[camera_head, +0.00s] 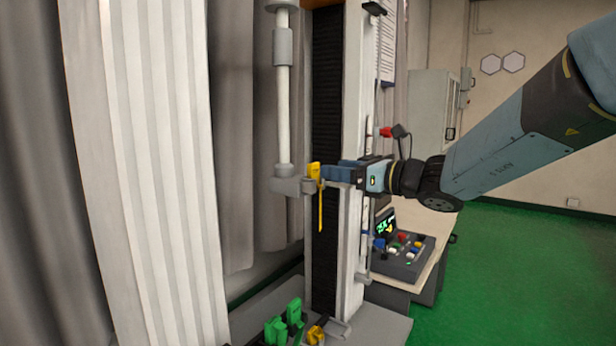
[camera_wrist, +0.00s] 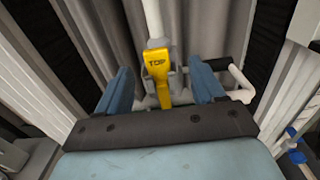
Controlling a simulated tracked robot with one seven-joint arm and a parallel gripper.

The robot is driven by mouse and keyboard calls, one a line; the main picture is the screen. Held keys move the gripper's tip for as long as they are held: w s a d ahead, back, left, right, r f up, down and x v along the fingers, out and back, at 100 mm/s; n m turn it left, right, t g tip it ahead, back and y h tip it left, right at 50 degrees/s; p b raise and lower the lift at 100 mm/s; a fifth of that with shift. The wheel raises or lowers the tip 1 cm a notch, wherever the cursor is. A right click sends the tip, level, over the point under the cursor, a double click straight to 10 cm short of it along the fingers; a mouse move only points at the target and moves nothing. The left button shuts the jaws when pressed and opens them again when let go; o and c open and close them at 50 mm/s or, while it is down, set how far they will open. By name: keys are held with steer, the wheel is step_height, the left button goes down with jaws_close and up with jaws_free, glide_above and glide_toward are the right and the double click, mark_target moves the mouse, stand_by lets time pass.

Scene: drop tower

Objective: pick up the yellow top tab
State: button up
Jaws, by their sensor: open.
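The yellow top tab (camera_wrist: 157,70), marked "TOP", sits on a grey holder on the white vertical rod in the wrist view. In the head view the yellow tab (camera_head: 314,171) is at the tower's middle height, with a thin yellow strip hanging below it. My gripper (camera_wrist: 158,80) is open, with one blue finger on each side of the tab and gaps between them in the wrist view. In the head view my gripper (camera_head: 326,172) reaches in from the right, its fingertips close beside the tab. I cannot tell whether they touch it.
The tower's column (camera_head: 328,120) stands right behind the tab. A control box (camera_head: 403,258) sits on a table to the right. Green parts (camera_head: 292,312) and a yellow part (camera_head: 315,335) are at the tower's base. Pale curtains hang at left. Green floor lies open at right.

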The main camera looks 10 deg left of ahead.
mark_target(317, 165)
steer(key=shift+x, duration=3.65)
steer(key=shift+s+r, duration=0.15)
steer(key=c, duration=1)
steer(key=shift+c, duration=0.2)
